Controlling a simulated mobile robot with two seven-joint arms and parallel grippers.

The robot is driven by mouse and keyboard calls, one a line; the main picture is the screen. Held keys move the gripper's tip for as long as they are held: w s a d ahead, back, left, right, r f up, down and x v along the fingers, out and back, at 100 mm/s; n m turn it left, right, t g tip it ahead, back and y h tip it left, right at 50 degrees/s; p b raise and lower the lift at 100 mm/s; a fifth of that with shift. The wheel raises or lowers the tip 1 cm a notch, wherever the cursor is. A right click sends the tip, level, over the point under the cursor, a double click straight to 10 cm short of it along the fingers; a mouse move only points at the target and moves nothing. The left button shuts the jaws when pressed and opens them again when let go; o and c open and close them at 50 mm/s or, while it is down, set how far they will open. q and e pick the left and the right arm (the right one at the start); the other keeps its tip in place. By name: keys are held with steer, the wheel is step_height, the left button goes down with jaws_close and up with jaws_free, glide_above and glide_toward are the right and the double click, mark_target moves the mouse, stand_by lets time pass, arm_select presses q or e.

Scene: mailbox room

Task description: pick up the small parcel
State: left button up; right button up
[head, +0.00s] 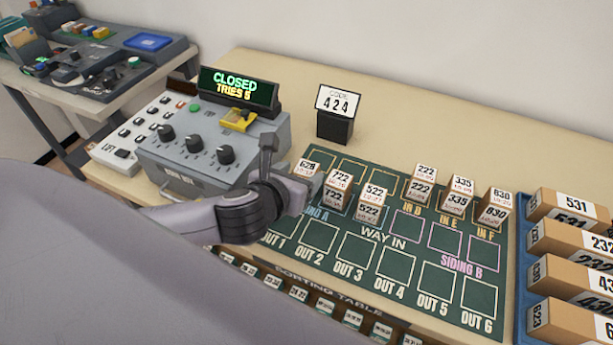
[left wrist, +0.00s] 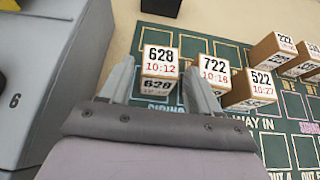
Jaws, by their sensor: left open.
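Several small brown parcels with white number labels stand on the green sorting mat (head: 355,247). The parcel marked 628 (head: 306,168) is at the mat's left end, partly hidden by my left gripper (head: 291,164). In the left wrist view, this 628 parcel (left wrist: 160,62) shows between the two open fingers, near their tips. Whether a finger touches it I cannot tell. The 722 parcel (left wrist: 212,70) is just right of the right finger, and the 522 parcel (left wrist: 250,90) is beyond it. My right gripper is not in view.
A grey control box (head: 205,145) with knobs and a "CLOSED TRIES 5" display (head: 237,86) stands close left of the gripper. A black stand with a 424 card (head: 337,112) is behind the mat. A blue tray (head: 522,215) of larger parcels is at right.

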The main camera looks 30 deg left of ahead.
mark_target(310, 168)
arm_select(q)
steer(key=shift+x, duration=2.9)
steer(key=c, duration=0.8)
